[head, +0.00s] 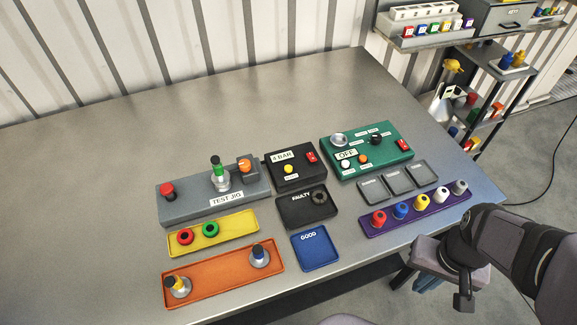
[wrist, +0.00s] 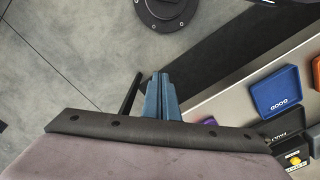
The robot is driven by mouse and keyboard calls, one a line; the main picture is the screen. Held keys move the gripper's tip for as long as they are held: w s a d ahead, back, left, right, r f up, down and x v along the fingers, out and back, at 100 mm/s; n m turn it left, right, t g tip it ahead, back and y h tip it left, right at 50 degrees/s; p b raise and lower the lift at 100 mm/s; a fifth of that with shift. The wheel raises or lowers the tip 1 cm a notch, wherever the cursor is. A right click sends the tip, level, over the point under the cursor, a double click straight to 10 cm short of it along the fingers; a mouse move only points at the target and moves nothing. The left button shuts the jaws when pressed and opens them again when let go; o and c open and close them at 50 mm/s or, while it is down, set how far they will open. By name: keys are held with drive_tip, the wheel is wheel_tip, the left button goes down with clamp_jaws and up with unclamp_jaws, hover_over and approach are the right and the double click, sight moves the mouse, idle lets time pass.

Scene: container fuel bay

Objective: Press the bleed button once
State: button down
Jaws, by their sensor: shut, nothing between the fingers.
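A black box (head: 285,179) with a "4 BAR" display stands mid-table in the head view. It carries a yellow button (head: 289,169) with a small label and a red rocker switch (head: 311,157); the label is too small to read, so I cannot confirm this is the bleed button. The yellow button also shows at the lower right of the wrist view (wrist: 295,161). My gripper (head: 426,285) is off the table's front right edge, well away from the box. In the wrist view its blue fingers (wrist: 160,80) are together, empty, over the floor.
A green "OFF" box (head: 385,157), grey test jig (head: 190,210), FAULTY tray (head: 297,218), blue GOOD tray (head: 316,263), yellow tray (head: 238,234), orange tray (head: 222,276) and purple rack (head: 430,218) surround the black box. The table's back (head: 230,110) is clear.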

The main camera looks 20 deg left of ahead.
drive_tip(key=shift+a+r, duration=0.1)
